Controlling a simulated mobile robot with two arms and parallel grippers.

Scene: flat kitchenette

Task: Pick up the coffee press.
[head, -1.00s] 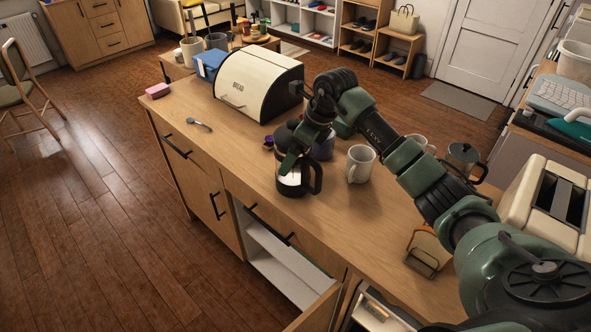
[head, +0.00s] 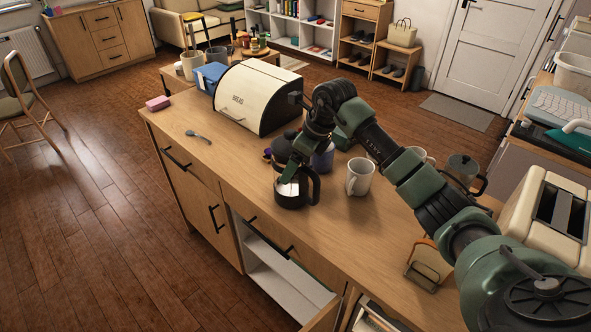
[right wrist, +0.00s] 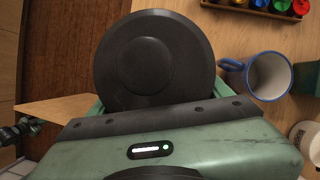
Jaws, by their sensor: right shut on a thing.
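The coffee press (head: 291,195), a glass jug with dark lid, bands and handle, stands upright near the front edge of the wooden counter in the head view. I cannot tell whether its base touches the counter. My right gripper (head: 289,170) comes down over it from above and is shut on it; the arm hides part of its top. In the right wrist view the round black lid (right wrist: 153,60) of the press fills the space in front of the gripper, with green finger parts showing at its sides.
A blue-rimmed mug (right wrist: 268,75) stands close beside the press. A white mug (head: 360,178) is to its right. A bread box (head: 250,98) is behind left, a toast rack (head: 428,264) front right. A cupboard door (head: 325,312) is open below. The counter's left part is mostly clear.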

